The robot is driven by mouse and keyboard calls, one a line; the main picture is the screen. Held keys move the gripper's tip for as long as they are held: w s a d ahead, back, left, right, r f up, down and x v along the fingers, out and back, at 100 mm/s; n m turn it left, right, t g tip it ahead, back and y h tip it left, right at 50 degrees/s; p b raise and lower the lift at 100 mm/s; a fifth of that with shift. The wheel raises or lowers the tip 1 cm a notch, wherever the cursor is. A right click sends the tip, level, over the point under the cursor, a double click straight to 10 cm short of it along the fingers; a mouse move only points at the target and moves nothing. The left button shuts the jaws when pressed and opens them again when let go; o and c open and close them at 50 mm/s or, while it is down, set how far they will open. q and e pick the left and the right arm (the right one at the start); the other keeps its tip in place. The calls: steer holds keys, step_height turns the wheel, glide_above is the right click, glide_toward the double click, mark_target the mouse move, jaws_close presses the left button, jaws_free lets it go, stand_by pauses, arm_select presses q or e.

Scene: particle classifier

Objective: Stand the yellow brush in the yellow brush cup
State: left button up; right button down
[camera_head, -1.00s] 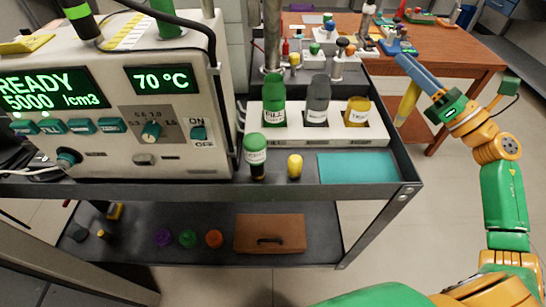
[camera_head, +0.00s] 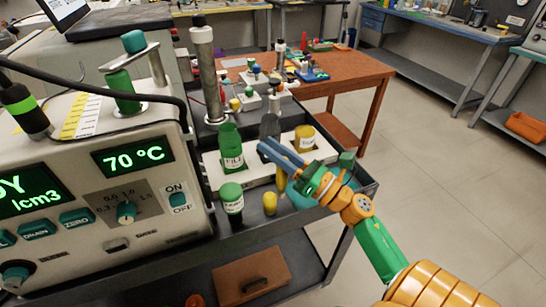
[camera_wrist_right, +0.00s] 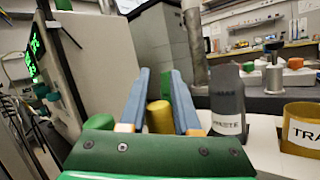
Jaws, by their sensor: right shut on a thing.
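My right gripper (camera_head: 270,150) is shut on the yellow brush (camera_head: 282,181), which hangs below the blue fingers. In the right wrist view the brush's yellow end (camera_wrist_right: 159,117) shows between the two fingers; its lower part is hidden. The gripper is over the front of the white rack. A yellow cup (camera_head: 304,138) stands in the rack's right place; its label begins "TRA" in the right wrist view (camera_wrist_right: 301,132). I cannot tell whether this is the brush cup. My left gripper is not in view.
The rack also holds a green bottle (camera_head: 231,148) and a grey bottle (camera_head: 270,126), partly behind my fingers. A green-capped bottle (camera_head: 231,200) and a small yellow object (camera_head: 270,204) stand in front. The machine (camera_head: 110,190) fills the left side.

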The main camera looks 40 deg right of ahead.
mark_target(282, 176)
step_height(282, 176, down, 3)
steer(key=shift+f+b, duration=0.1)
steer(key=shift+b, duration=0.2)
steer(key=c, duration=0.6)
jaws_free()
